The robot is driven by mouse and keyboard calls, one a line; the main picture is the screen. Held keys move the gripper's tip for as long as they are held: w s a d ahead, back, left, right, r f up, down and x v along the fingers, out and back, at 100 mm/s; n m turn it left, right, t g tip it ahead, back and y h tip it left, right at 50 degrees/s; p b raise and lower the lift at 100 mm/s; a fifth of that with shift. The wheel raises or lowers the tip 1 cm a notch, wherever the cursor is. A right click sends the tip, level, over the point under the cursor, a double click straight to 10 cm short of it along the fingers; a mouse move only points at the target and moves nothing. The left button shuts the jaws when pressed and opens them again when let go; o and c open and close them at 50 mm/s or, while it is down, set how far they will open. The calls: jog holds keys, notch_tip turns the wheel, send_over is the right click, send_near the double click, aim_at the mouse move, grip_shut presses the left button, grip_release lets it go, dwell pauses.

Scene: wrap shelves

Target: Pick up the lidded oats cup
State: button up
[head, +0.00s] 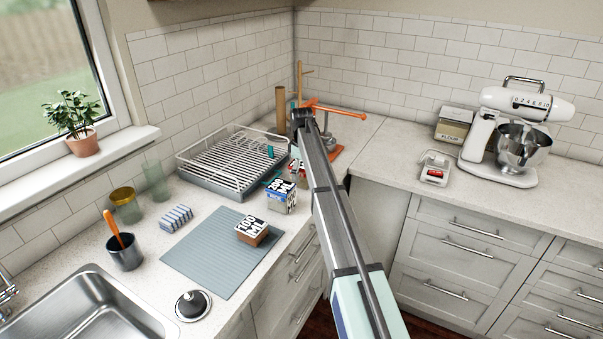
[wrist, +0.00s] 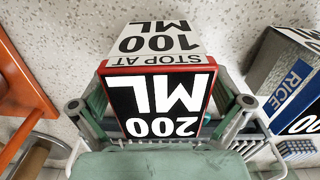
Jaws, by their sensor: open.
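In the wrist view a box-shaped container (wrist: 165,100) has a red-rimmed black top marked "200 ML" and a white side reading "STOP AT 100 ML". No oats label is readable, so I cannot tell if it is the lidded oats cup. My gripper (wrist: 160,104) is open, one finger on each side of this container; contact is unclear. In the head view, part of a red-edged container (head: 298,173) shows beside my arm, which hides much of it. A brown-edged container marked "100 ML" (head: 252,231) sits on the grey mat (head: 205,262).
A blue and white box, labelled RICE in the wrist view (wrist: 297,75), stands close to the right there; it also shows in the head view (head: 281,197). An orange object (wrist: 22,85) is at the left. The dish rack (head: 222,172) is behind the mat.

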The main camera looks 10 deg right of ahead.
jog(key=c, duration=1.3)
jog(key=shift+r, duration=0.1)
